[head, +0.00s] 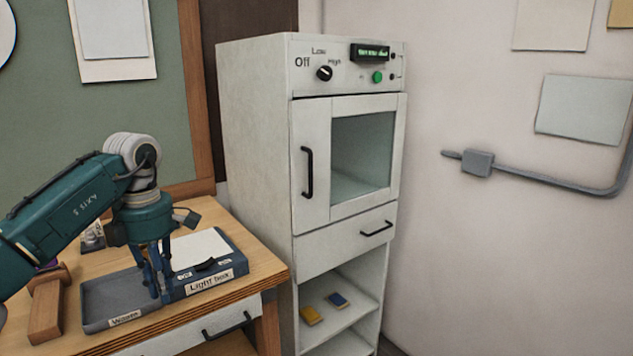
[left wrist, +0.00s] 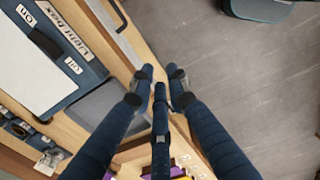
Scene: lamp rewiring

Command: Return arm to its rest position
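My left arm (head: 70,215) comes in from the left and is bent over the wooden workbench, with its hand pointing down. My left gripper (head: 158,288) hangs over the edge between the waste tray (head: 108,290) and the light box (head: 238,262). Its dark blue fingers also show in the left wrist view (left wrist: 160,85), with a gap between the tips and nothing held. The gripper is open. Whether the fingertips touch the tray is hard to tell. My right gripper is not in view.
A white cabinet (head: 250,150) with a glass door and open lower shelf stands right of the workbench (head: 265,257). A yellow item (head: 311,316) and a blue item (head: 338,299) lie on the shelf. A wooden object (head: 46,310) lies at the bench's left.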

